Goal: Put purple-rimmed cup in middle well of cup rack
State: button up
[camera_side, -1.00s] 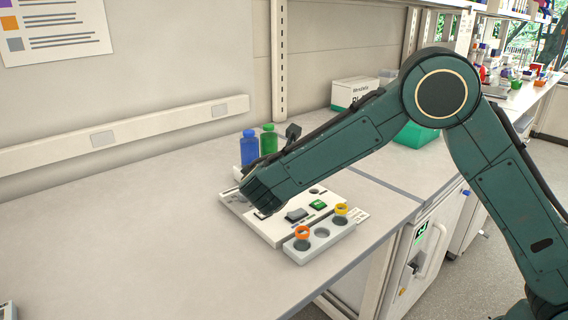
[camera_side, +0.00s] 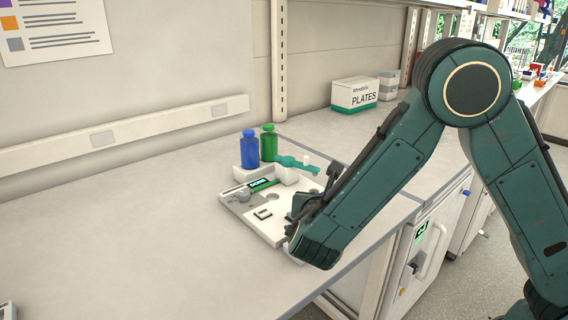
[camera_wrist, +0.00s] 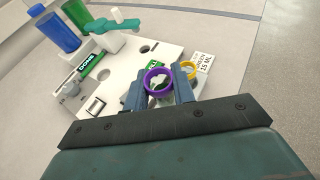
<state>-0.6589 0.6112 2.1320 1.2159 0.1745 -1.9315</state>
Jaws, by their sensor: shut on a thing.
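The purple-rimmed cup (camera_wrist: 148,77) is between the two fingers of my gripper (camera_wrist: 160,84) in the wrist view. My gripper is shut on it, with the rim facing the camera. The yellow-rimmed cup (camera_wrist: 195,66) shows just right of my right finger. The cup rack is almost wholly hidden behind my gripper and arm, and I cannot see its middle well or how high the held cup is above it. In the side view my arm's end covers the rack area, the held cup and the fingers.
A white device base (camera_side: 262,229) has a display reading DONE (camera_wrist: 90,64) and a teal arm-like part (camera_side: 298,164). A blue bottle (camera_side: 249,152) and a green bottle (camera_side: 269,145) stand behind it. A PLATES box (camera_side: 355,95) is farther back.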

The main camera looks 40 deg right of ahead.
jog(key=shift+f, duration=0.15)
jog(key=shift+f, duration=1.7)
jog(key=shift+f, duration=0.65)
dwell(0.7)
jog(key=shift+s+d+f, duration=0.1)
jog(key=shift+s+f, duration=0.1)
jog(key=shift+f, duration=0.45)
dwell(0.7)
jog(key=o, duration=1.4)
jog(key=shift+c, duration=0.2)
jog(key=shift+r, duration=0.15)
jog(key=shift+w+r, duration=0.2)
jog(key=shift+r, duration=3.3)
